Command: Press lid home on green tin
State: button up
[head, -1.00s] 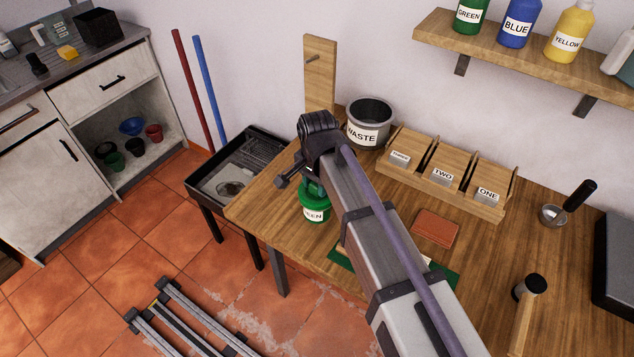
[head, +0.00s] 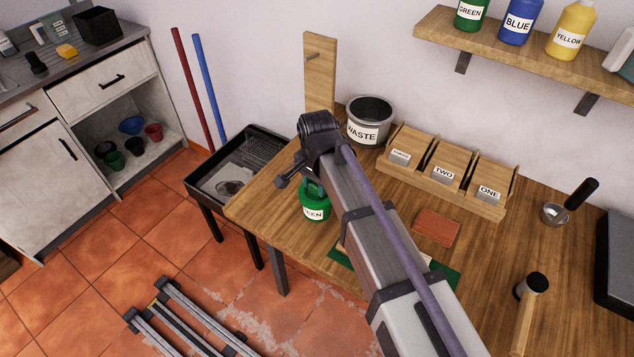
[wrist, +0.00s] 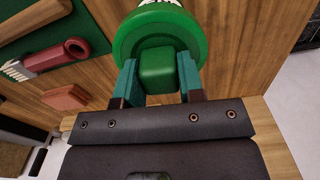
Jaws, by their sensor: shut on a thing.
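The green tin (head: 314,212) stands upright near the left edge of the wooden table, its white label facing the head camera. My arm partly covers it from above. In the wrist view the round green lid (wrist: 126,40) has a block-shaped green knob (wrist: 158,74). My gripper (wrist: 158,68) is shut on this knob, with one teal finger on each side. The lid is at the top of the tin. Whether its rim sits flush all round cannot be told, as the seam is hidden.
A grey waste bin (head: 369,122) and a wooden rack (head: 440,178) of labelled compartments stand behind the tin. A reddish-brown block (head: 436,227), a green mat (head: 447,278) and a mallet (head: 527,305) lie to the right. A black tray stand (head: 240,165) is left of the table.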

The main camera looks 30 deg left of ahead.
jog(key=shift+f+b, duration=0.45)
jog(key=shift+f, duration=0.05)
jog(key=o, duration=0.9)
notch_tip(320, 180, up, 11)
jog(key=p, duration=1.1)
jog(key=shift+r, duration=0.1)
jog(key=shift+f, duration=0.2)
